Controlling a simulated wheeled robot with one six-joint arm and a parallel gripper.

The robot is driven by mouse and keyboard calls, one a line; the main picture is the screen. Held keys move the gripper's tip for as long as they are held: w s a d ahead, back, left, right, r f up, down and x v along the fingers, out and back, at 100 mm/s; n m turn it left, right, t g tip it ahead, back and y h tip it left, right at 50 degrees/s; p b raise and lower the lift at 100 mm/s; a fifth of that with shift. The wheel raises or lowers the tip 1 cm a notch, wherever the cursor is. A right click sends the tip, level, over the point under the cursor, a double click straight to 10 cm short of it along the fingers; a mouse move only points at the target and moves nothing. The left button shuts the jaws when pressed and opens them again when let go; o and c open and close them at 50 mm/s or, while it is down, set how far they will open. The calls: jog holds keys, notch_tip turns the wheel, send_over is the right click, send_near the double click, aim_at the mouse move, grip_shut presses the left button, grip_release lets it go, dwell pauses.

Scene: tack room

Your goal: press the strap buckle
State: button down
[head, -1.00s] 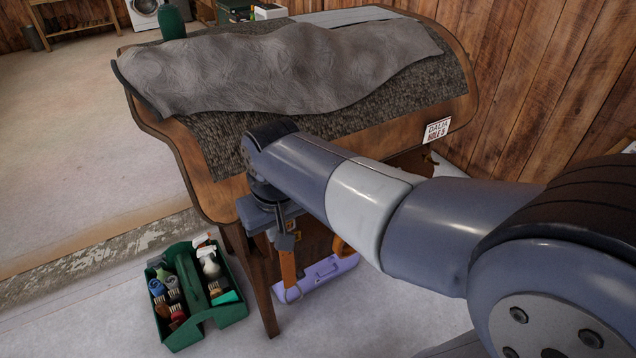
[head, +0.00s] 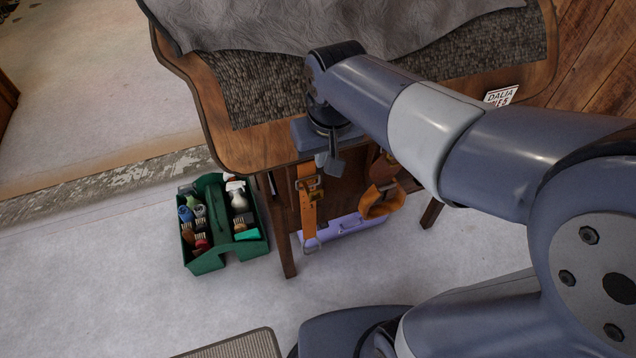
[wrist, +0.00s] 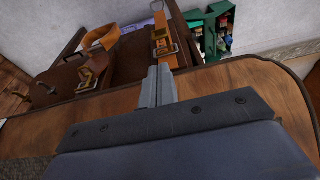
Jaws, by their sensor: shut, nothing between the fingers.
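An orange leather strap (head: 307,214) with a brass buckle (head: 315,188) hangs at the front of the wooden stand. In the wrist view its buckle (wrist: 166,46) shows just beyond my fingertips. A second orange strap (head: 381,203) hangs looped to its right; it also shows in the wrist view (wrist: 100,38), with a buckle (wrist: 90,77) below it. My gripper (head: 330,168) is shut and empty in front of the stand, close above the first buckle. In the wrist view my closed fingers (wrist: 158,74) point toward that strap; I cannot tell whether they touch it.
The wooden stand (head: 190,95) carries a grey blanket (head: 240,22) and has a sign (head: 501,96). A green tote of brushes and bottles (head: 213,258) stands on the floor at left. A purple case (head: 345,229) lies beneath the stand. The floor in front is mostly clear.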

send_over(317, 199)
jog(key=s+x, duration=0.1)
jog(key=x, duration=0.3)
jog(key=s+x, duration=0.1)
jog(key=x, duration=0.3)
jog(key=d+x, duration=0.1)
jog(key=x, duration=0.3)
jog(key=shift+s+f+b, duration=0.35)
jog(key=shift+f+b, duration=0.05)
jog(key=shift+f, duration=0.15)
jog(key=shift+s+f+t+b, duration=0.25)
jog(key=shift+f+t+b, duration=0.15)
jog(key=shift+b, duration=0.6)
jog(key=f+t+b, duration=0.1)
jog(key=b, duration=0.1)
jog(key=f+t+b, duration=0.1)
jog(key=b, duration=0.2)
jog(key=shift+s+d+y, duration=0.15)
jog(key=shift+s+y, duration=0.15)
jog(key=shift+s, duration=0.1)
jog(key=f+t+b, duration=0.1)
jog(key=b, duration=0.4)
jog(key=f+t+y+b, duration=0.1)
jog(key=f+t+b, duration=0.1)
jog(key=b, duration=0.4)
jog(key=f+t+b, duration=0.1)
jog(key=f+b, duration=0.1)
jog(key=b, duration=0.3)
jog(key=shift+s+f+t+b, duration=0.25)
jog(key=shift+s+t+b, duration=0.05)
